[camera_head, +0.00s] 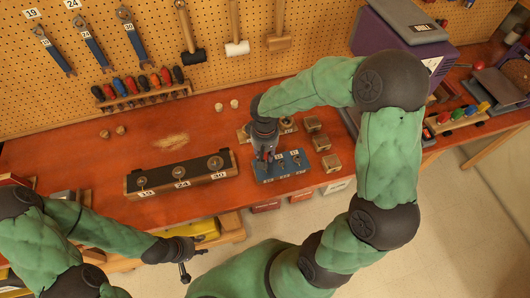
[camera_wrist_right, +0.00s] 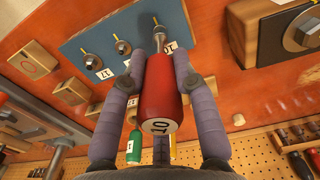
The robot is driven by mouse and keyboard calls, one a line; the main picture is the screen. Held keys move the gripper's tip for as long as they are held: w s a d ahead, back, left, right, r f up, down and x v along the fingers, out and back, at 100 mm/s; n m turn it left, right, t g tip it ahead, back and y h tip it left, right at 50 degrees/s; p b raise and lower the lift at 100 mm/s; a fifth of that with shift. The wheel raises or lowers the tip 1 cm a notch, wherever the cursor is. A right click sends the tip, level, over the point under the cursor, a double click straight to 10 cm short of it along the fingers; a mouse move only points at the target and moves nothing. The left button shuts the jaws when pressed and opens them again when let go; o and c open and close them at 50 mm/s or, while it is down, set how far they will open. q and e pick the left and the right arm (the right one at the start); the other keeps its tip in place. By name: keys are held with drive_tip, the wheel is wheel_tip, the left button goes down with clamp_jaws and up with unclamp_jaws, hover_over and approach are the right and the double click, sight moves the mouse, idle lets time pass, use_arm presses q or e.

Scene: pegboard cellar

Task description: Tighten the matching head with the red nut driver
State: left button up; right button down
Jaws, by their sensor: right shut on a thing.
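The red nut driver (camera_wrist_right: 160,92), marked 10 on its end, is in my right gripper (camera_wrist_right: 158,85), which is shut on its handle. Its metal shaft points at the blue board (camera_wrist_right: 95,45) and meets the bolt spot beside the label 10; whether the socket is fully on the head is hidden. Two other hex heads show on the board, one (camera_wrist_right: 88,62) by the label 17 and another (camera_wrist_right: 123,47) beside it. In the head view my right gripper (camera_head: 265,155) is above the blue board (camera_head: 282,167). My left gripper (camera_head: 190,264) is open and empty in front of the bench.
A dark block with large bolts marked 19, 24 and 30 (camera_head: 182,188) lies left of the blue board. Wooden blocks (camera_head: 331,163) stand to its right. Green (camera_wrist_right: 134,147) and yellow drivers show behind the red one. Bare bench (camera_head: 60,150) lies at the left.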

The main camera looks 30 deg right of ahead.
drive_tip(key=shift+f, duration=0.3)
idle(0.5)
drive_tip(key=shift+f+m+b, duration=0.15)
drive_tip(key=shift+m+b, duration=0.75)
drive_tip(key=shift+b, duration=0.2)
drive_tip(key=m+b, duration=0.4)
drive_tip(key=m, duration=0.2)
drive_tip(key=shift+s, duration=0.1)
drive_tip(key=m+b, duration=0.2)
drive_tip(key=m, duration=0.2)
drive_tip(key=shift+f, duration=0.1)
drive_tip(key=m+b, duration=0.1)
drive_tip(key=m, duration=0.4)
drive_tip(key=shift+s, duration=0.1)
drive_tip(key=shift+r, duration=0.3)
